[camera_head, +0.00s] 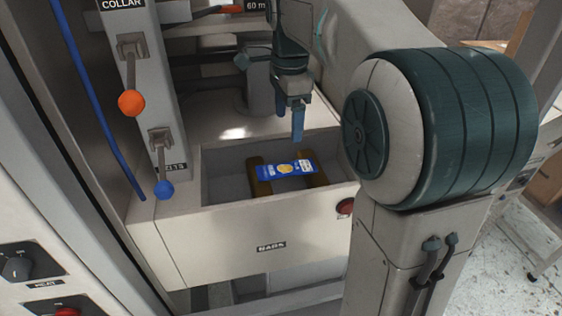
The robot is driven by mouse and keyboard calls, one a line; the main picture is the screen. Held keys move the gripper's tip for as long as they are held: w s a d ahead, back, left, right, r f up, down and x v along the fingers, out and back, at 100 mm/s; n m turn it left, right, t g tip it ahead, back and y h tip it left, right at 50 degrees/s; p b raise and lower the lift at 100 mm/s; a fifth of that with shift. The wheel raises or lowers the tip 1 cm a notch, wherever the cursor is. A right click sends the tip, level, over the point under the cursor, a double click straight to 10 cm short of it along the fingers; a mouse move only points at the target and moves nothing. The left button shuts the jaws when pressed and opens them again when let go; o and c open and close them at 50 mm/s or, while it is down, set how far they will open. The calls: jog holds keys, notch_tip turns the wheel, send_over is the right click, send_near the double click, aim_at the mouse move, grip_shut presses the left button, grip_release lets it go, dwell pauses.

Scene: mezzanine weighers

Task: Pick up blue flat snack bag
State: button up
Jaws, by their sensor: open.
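The blue flat snack bag (287,170) has a yellow and white print. It lies flat across brown supports (262,186) inside an open light-grey bin labelled BARS (240,238). My gripper (290,120) points down above the bin, a little higher than the bag and toward its far side. Its blue-tipped fingers are open and apart from the bag, with nothing seen between them. My large arm joint hides the right end of the bin.
A panel with an orange knob lever (131,102) and a blue knob lever (163,189) stands left of the bin. A red button (345,207) is at the bin's right front. The bin walls surround the bag. A control panel (30,262) with dials is at lower left.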

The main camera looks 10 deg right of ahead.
jog(key=m, duration=0.1)
send_over(287, 167)
jog(key=f, duration=0.8)
jog(key=shift+s+a, duration=0.1)
jog(key=shift+a, duration=0.1)
jog(key=shift+w+d+f+p, duration=0.1)
jog(key=shift+f+p, duration=0.45)
jog(key=shift+f, duration=0.85)
jog(key=shift+w+d+f+p, duration=0.1)
jog(key=shift+f+p, duration=0.4)
jog(key=shift+f, duration=0.9)
jog(key=shift+c, duration=0.3)
jog(key=c, duration=1)
